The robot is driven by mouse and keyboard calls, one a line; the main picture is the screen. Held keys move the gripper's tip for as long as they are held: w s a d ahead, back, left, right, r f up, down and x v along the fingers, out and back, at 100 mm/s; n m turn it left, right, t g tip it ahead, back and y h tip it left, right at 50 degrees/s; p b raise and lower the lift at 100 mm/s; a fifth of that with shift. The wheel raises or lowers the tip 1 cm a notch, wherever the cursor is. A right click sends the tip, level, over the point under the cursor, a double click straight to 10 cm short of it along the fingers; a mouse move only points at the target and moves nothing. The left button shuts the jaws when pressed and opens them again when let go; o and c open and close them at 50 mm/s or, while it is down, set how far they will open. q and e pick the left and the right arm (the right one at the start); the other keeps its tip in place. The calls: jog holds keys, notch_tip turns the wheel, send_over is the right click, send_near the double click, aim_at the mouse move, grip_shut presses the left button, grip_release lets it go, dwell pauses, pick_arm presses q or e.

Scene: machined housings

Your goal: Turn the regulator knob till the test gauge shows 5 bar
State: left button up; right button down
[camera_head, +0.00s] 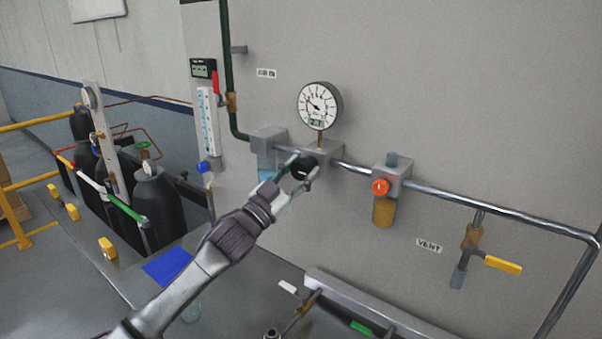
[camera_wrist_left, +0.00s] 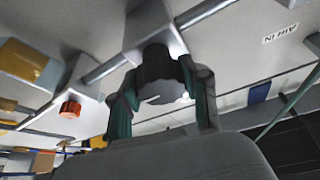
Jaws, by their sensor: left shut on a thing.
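The black regulator knob (camera_head: 304,167) sticks out from a grey block on the wall pipe, below the round white gauge (camera_head: 318,104). The gauge's needle points to the upper left, and a small greenish digital window sits low on its dial; the numbers are too small to read surely. My left gripper (camera_head: 297,174) is shut on the knob, with a finger on each side of it. In the left wrist view the dark knob (camera_wrist_left: 157,66) sits between the two greenish fingers, its round end towards the camera. My right gripper is in neither view.
An orange knob (camera_head: 380,187) on another grey block and a yellow-handled vent valve (camera_head: 501,265) are to the right. A flow tube (camera_head: 208,122) with a red lever beside it is left. Dark cylinders (camera_head: 158,204) stand far left. A bench with parts lies below.

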pick_arm(q)
jog(key=m+g+h, duration=0.1)
jog(key=m+g, duration=0.1)
jog(key=m, duration=0.2)
jog(key=shift+a, duration=0.1)
jog(key=m, duration=0.2)
jog(key=m+g+p, duration=0.1)
jog(key=m, duration=0.1)
jog(key=shift+r+g+h, duration=0.1)
jog(key=shift+g+h, duration=0.2)
jog(key=shift+h, duration=0.1)
jog(key=m+g+p, duration=0.1)
jog(key=m+p, duration=0.1)
jog(key=m, duration=0.2)
jog(key=shift+m+g, duration=0.3)
jog(key=shift+g, duration=0.1)
jog(key=shift+m+g+y+p, duration=0.3)
jog(key=shift+m+g+p, duration=0.3)
jog(key=shift+m, duration=0.7)
jog(key=o, duration=1.1)
jog(key=shift+o, duration=0.2)
